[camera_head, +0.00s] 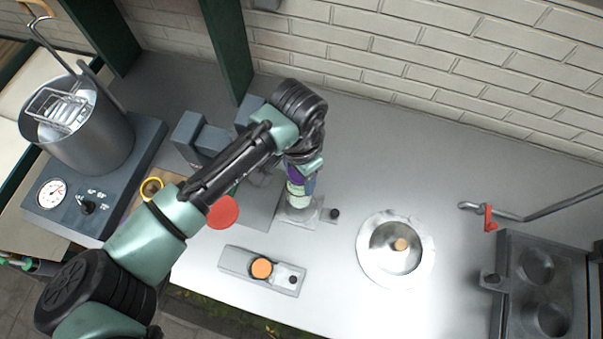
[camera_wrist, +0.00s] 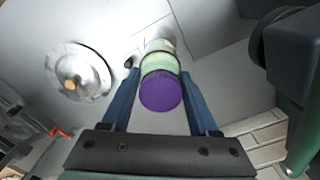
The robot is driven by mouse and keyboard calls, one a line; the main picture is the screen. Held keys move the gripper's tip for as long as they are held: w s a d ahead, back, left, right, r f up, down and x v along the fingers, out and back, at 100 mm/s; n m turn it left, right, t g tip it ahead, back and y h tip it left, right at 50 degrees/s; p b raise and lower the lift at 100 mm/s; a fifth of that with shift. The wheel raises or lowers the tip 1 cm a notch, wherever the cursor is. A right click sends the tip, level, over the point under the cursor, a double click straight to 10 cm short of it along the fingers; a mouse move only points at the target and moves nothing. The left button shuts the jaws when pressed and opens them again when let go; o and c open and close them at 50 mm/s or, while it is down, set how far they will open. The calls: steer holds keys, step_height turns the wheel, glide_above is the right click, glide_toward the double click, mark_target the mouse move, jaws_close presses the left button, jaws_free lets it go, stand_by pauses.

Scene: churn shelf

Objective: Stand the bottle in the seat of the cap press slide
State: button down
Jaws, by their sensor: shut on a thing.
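The bottle (camera_head: 297,189) is pale green with a purple cap, which faces the camera in the wrist view (camera_wrist: 160,92). My gripper (camera_head: 304,180) is shut on the bottle, with a blue finger on each side of it in the wrist view (camera_wrist: 155,92). The cap press slide (camera_head: 313,213) is a light metal plate with a black knob (camera_head: 333,214) at its right end. The bottle's lower end is over or at the slide's seat. I cannot tell whether it touches, as the bottle hides the seat. My arm partly hides the grey press (camera_head: 197,137).
A round metal lid (camera_head: 378,258) with an orange knob lies to the right. A grey block with an orange disc (camera_head: 262,267) lies in front. A red disc (camera_head: 223,211) is beside my arm. A pot (camera_head: 90,135) stands left, and a dark moulded plate (camera_head: 545,300) lies far right.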

steer(key=shift+w+f, duration=0.15)
steer(key=shift+f, duration=0.25)
step_height(320, 180, down, 4)
steer(key=b, duration=0.4)
steer(key=shift+r, duration=0.15)
steer(key=shift+r+p, duration=0.15)
steer(key=shift+p, duration=0.2)
steer(key=shift+f+b, duration=0.35)
steer(key=shift+f, duration=0.4)
steer(key=shift+f, duration=0.5)
stand_by(0.7)
